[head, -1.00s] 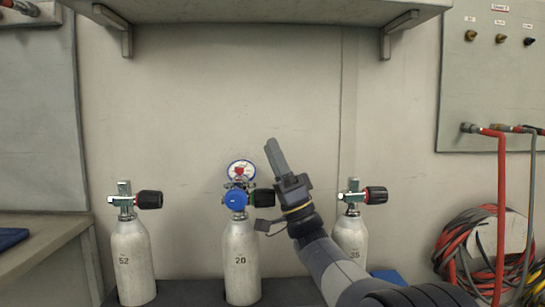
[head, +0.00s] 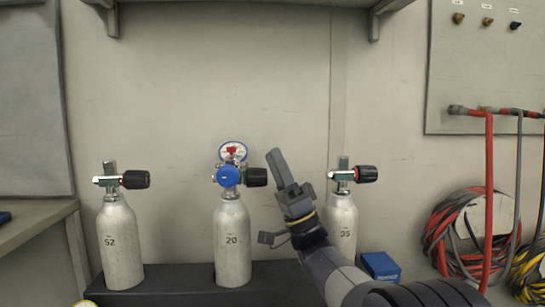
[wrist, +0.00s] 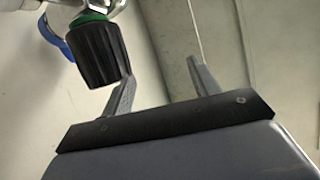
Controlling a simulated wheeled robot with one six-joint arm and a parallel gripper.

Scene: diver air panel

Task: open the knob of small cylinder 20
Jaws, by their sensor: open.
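Small cylinder 20 (head: 232,245) stands upright in the middle of the dark rack, its number facing me. Its black knob (head: 256,177) points right from the valve, beside a blue regulator cap (head: 228,175) and a round gauge (head: 232,150). In the wrist view the black knob (wrist: 98,52) with a green collar is close, up and left of the fingers. My gripper (head: 280,170) is just right of the knob in the head view, pointing up and left. In the wrist view my gripper (wrist: 162,82) has its fingers apart with nothing between them; the knob appears near the left finger.
Cylinder 52 (head: 120,245) stands to the left and cylinder 35 (head: 342,222) to the right, partly behind my arm. A blue box (head: 380,266) sits at the rack's right. A shelf bracket (head: 378,20) is above. Red hose (head: 488,200) hangs at the right.

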